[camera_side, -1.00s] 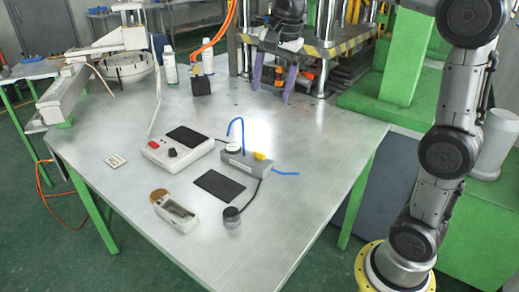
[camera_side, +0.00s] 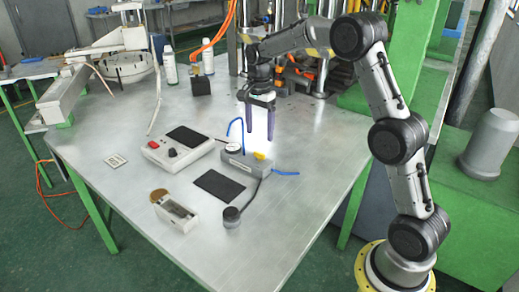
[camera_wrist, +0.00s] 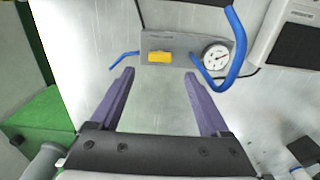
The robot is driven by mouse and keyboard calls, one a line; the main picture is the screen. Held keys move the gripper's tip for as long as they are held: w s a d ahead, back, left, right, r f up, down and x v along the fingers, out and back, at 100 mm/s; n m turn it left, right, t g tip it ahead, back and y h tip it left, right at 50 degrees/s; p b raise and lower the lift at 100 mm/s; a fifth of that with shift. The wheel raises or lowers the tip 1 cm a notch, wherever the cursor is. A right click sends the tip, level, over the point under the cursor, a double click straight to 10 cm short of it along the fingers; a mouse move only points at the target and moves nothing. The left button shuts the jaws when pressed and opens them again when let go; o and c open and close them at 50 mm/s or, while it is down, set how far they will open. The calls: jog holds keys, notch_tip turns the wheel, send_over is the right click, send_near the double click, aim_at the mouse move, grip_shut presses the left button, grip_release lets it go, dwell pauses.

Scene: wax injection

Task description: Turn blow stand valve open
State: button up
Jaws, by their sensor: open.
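The blow stand (camera_side: 240,163) is a grey block on the table with a round white gauge, blue tubes and a yellow valve handle (camera_side: 260,156). In the wrist view the yellow valve (camera_wrist: 159,57) sits on the grey block, between a blue tube at left and the gauge (camera_wrist: 215,56) at right. My gripper (camera_side: 259,138) has two purple fingers pointing down, just behind and above the blow stand. In the wrist view my gripper (camera_wrist: 160,100) is open and empty, with the valve ahead of the gap between its fingertips, apart from them.
A white control box (camera_side: 180,152) with a red button stands left of the blow stand. A black mat (camera_side: 219,186), a small round knob (camera_side: 232,217) and a light open box (camera_side: 177,214) lie in front. The table to the right is clear.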

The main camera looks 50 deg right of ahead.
aim_at(259, 152)
notch_tip(259, 152, down, 8)
jog(key=shift+r, duration=0.25)
grip_shut()
dwell(0.4)
